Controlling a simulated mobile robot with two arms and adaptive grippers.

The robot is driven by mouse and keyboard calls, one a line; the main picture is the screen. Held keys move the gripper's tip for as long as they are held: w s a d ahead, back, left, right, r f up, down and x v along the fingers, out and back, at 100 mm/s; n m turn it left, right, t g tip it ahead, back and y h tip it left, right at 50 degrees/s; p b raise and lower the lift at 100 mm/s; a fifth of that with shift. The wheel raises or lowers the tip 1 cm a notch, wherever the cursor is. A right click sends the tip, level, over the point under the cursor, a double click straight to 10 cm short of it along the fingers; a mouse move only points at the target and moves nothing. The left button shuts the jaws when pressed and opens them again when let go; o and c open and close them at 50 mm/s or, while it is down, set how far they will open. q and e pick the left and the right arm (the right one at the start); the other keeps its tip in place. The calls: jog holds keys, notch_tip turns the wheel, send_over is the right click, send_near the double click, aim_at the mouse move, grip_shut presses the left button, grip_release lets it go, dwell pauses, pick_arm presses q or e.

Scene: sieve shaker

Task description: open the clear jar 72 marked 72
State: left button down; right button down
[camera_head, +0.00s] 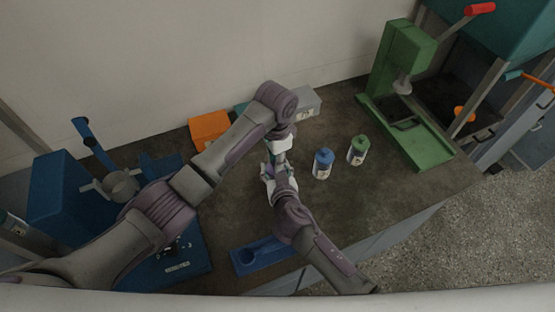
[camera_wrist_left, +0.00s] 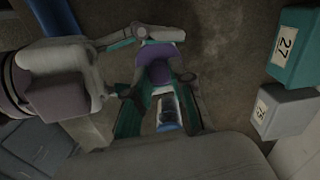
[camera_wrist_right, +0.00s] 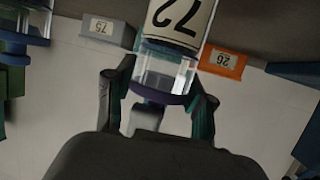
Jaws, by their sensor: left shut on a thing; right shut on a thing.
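The clear jar (camera_wrist_right: 166,66) carries a large 72 label, upside down in the right wrist view, with a purple lid (camera_wrist_right: 160,92) at its lid end. The lid appears to be against the jar; I cannot see a gap. My right gripper (camera_wrist_right: 158,98) is shut on the jar. My left gripper (camera_wrist_left: 160,85) comes from above and is shut on the purple lid (camera_wrist_left: 155,68). In the head view both grippers meet over the middle of the bench and hide most of the jar.
Blue-capped (camera_head: 323,164) and green-capped (camera_head: 358,150) jars stand to the right. An orange box (camera_head: 208,128), a grey box (camera_head: 304,103) and a teal box (camera_wrist_left: 303,47) line the back. A green press (camera_head: 405,110) stands right, blue equipment (camera_head: 65,195) left, and a blue holder (camera_head: 265,255) in front.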

pick_arm(q)
jog(key=shift+w+r, duration=0.25)
jog(key=shift+r, duration=0.1)
pick_arm(e)
jog(key=shift+s+d+f, duration=0.25)
jog(key=shift+d+f, duration=0.15)
jog(key=shift+f, duration=0.25)
pick_arm(q)
jog(key=c, duration=0.9)
grip_release()
jog(key=shift+c, duration=0.2)
jog(key=shift+s, duration=0.1)
pick_arm(e)
jog(key=shift+w+r, duration=0.1)
jog(key=shift+r, duration=0.05)
jog(key=shift+a+r, duration=0.15)
jog(key=shift+w+a+r, duration=0.1)
pick_arm(q)
notch_tip(320, 180, up, 12)
jog(key=shift+f, duration=0.1)
pick_arm(e)
jog(key=shift+c, duration=1.6)
grip_release()
